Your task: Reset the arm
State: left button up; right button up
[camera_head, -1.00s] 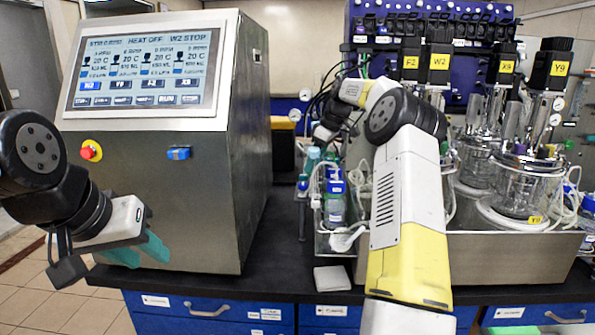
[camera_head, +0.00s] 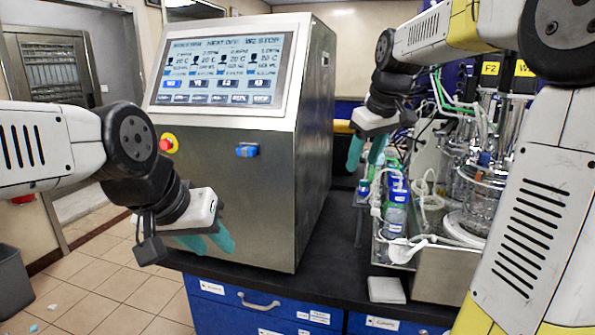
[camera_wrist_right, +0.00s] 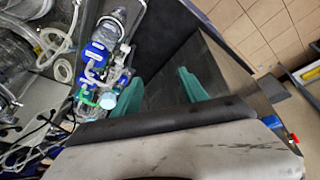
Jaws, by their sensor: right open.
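My left gripper (camera_head: 206,236) is at the left in the head view, in front of the lower part of the metal control cabinet. My right gripper (camera_head: 365,153) is raised near the centre right, beside the cabinet and above the bench. Its two teal fingers hang down, apart and empty. In the right wrist view the fingers of the right gripper (camera_wrist_right: 160,90) are spread with nothing between them. My right arm covers much of the right side of the head view.
The control cabinet (camera_head: 235,200) has a lit screen, a red knob (camera_head: 168,143) and a blue switch (camera_head: 247,150). Glass bioreactors (camera_head: 485,190) are behind. A white pad (camera_head: 386,290) lies on the dark bench.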

jog(key=s+f+m+t, duration=0.1)
jog(key=s+f+m, duration=0.2)
jog(key=s, duration=0.8)
jog(key=s+a+f+m+t, duration=0.1)
jog(key=s+f, duration=0.3)
jog(key=s, duration=0.7)
jog(key=shift+s+a+f+m+y, duration=0.15)
jog(key=shift+a+f+m+y, duration=0.2)
jog(key=shift+m, duration=0.55)
jog(key=shift+d, duration=0.1)
